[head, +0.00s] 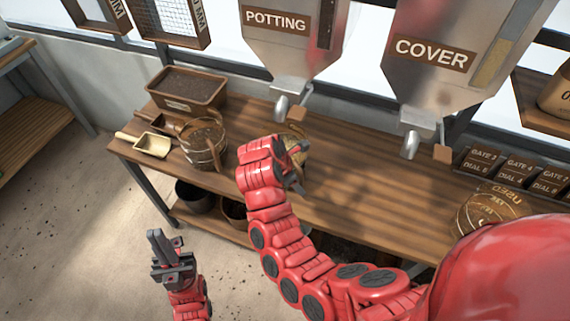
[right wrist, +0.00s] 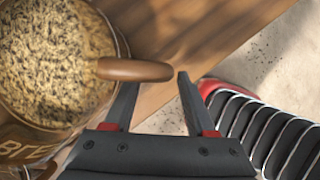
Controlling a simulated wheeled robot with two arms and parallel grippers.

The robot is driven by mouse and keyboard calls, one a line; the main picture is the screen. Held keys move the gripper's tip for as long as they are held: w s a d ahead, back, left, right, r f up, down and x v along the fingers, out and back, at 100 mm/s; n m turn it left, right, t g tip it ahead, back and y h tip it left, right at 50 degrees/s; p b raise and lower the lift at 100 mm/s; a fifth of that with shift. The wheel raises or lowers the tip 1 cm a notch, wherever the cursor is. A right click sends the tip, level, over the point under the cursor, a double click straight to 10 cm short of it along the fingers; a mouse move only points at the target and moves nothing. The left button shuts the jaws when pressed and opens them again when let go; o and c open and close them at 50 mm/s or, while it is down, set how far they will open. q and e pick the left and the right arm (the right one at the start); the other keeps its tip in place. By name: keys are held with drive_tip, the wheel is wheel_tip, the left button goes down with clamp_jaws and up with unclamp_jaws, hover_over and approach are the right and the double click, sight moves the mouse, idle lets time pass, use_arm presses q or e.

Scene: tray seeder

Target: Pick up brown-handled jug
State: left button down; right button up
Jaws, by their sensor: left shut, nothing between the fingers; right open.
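The brown-handled jug (right wrist: 55,62) fills the left of the right wrist view. It holds speckled grainy material, and its brown handle (right wrist: 135,70) sticks out to the right. My right gripper (right wrist: 156,82) is open, with its fingertips at the handle, one on either side of its outer part; I cannot tell whether they touch. In the head view the jug (head: 299,152) is mostly hidden behind my right gripper (head: 297,172), on the bench. My left gripper (head: 158,238) is shut and empty, low in front of the bench.
POTTING (head: 290,40) and COVER (head: 435,60) hoppers hang above. Dark pots stand below.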

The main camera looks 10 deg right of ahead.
drive_tip(key=shift+s+d+f+p, duration=0.1)
drive_tip(key=shift+d+f+p, duration=0.25)
drive_tip(key=shift+f, duration=0.25)
drive_tip(key=shift+d+f, duration=0.15)
drive_tip(key=shift+f, duration=0.35)
clamp_jaws()
idle(0.6)
